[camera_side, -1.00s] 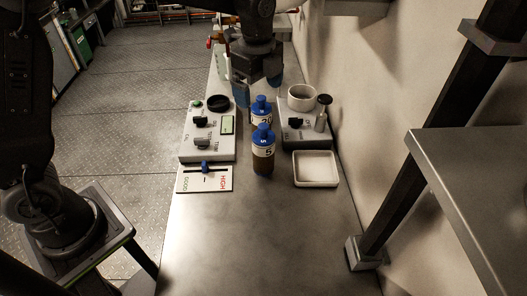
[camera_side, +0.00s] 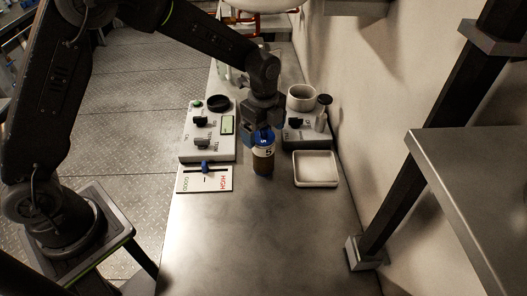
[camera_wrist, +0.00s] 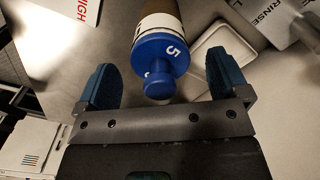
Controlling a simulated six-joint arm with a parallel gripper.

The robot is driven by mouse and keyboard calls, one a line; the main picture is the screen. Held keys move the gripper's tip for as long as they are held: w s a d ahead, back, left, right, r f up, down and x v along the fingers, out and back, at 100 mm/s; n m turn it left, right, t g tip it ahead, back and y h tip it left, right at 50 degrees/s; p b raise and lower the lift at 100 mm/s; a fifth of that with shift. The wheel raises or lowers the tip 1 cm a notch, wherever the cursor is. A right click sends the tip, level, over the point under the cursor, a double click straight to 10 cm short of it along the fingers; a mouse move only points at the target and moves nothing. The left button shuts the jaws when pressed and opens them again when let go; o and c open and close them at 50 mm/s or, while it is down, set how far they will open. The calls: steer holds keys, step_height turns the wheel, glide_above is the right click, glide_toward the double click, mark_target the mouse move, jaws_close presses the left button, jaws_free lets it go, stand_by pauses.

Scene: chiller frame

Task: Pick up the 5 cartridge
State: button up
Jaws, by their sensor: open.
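The 5 cartridge (camera_side: 263,162), a dark brown bottle with a white label and blue cap, stands upright on the bench. My gripper (camera_side: 262,132) is at its cap in the side view and partly covers it. In the wrist view the blue cap marked 5 (camera_wrist: 160,57) lies between the two blue fingers of my gripper (camera_wrist: 163,78). The fingers are apart, with a gap on each side of the cap.
A grey box with knobs and a display (camera_side: 207,148) is on the left, with a HIGH-marked slider panel (camera_side: 217,184) before it. A second knobbed box (camera_side: 306,141) with a white cup (camera_side: 300,94) is right. A white tray (camera_side: 315,168) lies near. The front bench is clear.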

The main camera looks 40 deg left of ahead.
steer(key=shift+f, duration=1.25)
steer(key=c, duration=1.3)
steer(key=shift+c, duration=0.2)
steer(key=shift+r, duration=0.2)
